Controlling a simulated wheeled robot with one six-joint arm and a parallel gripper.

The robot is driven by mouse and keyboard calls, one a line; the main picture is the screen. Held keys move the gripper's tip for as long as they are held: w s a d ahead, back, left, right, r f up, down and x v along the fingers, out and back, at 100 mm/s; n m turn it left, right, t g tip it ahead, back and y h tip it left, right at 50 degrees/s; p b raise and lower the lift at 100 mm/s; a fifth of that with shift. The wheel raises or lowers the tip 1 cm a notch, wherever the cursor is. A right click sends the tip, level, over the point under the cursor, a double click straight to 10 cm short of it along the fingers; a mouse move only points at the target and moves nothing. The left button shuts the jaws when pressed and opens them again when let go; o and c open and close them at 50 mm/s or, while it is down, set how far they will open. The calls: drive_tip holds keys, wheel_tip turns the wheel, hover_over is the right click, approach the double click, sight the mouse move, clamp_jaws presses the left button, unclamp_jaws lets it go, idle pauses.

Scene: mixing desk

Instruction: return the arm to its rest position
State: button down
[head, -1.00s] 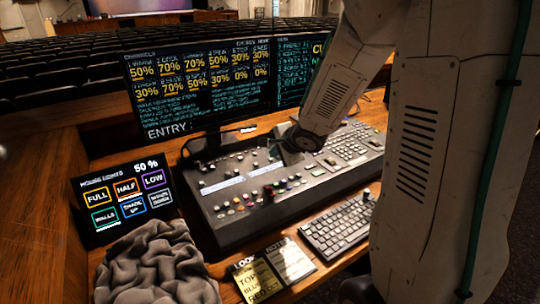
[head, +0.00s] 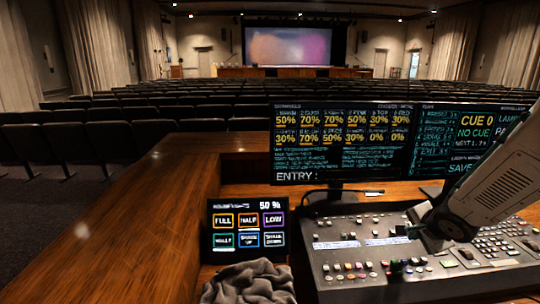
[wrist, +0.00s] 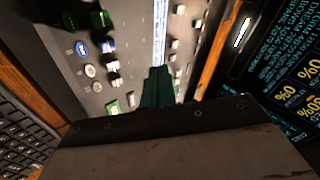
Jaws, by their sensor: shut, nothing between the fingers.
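My gripper (head: 412,232) is over the mixing console (head: 350,285), near its upper middle part. In the wrist view its two dark green fingers (wrist: 158,85) are together and hold nothing. They point down at the console's faders and buttons (wrist: 105,65). I cannot tell the exact gap between the fingertips and the panel. My arm comes in from the right edge in the head view and covers part of the console.
Two monitors (head: 340,145) stand behind the console. A touch panel (head: 249,229) reading 50% is at its left, with a grey cloth (head: 250,284) in front. In the wrist view a keyboard (wrist: 30,135) lies at the left. The wooden desk's left part (head: 150,220) is clear.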

drive_tip(key=s+d+n, duration=0.1)
drive_tip(key=s+n+g+h, duration=0.1)
drive_tip(key=s, duration=0.1)
drive_tip(key=s+d+g+h, duration=0.1)
drive_tip(key=shift+s+d+f+n, duration=0.15)
drive_tip(key=shift+s+d+n, duration=0.2)
drive_tip(key=shift+s+n, duration=0.05)
drive_tip(key=s+a+r+n+g+y, duration=0.1)
drive_tip(key=s+a+r+n, duration=0.3)
drive_tip(key=s, duration=0.4)
drive_tip(key=s+a+r+n+g+y, duration=0.1)
drive_tip(key=s+a+r+n+g, duration=0.1)
drive_tip(key=s+a+r+n, duration=0.2)
drive_tip(key=s+a+r+n+g+y, duration=0.1)
drive_tip(key=s+a+r+n, duration=0.3)
drive_tip(key=s+a, duration=0.5)
drive_tip(key=s+r, duration=0.1)
drive_tip(key=s, duration=0.2)
drive_tip(key=shift+r+g, duration=0.25)
drive_tip(key=shift+g, duration=0.05)
drive_tip(key=shift+s, duration=0.1)
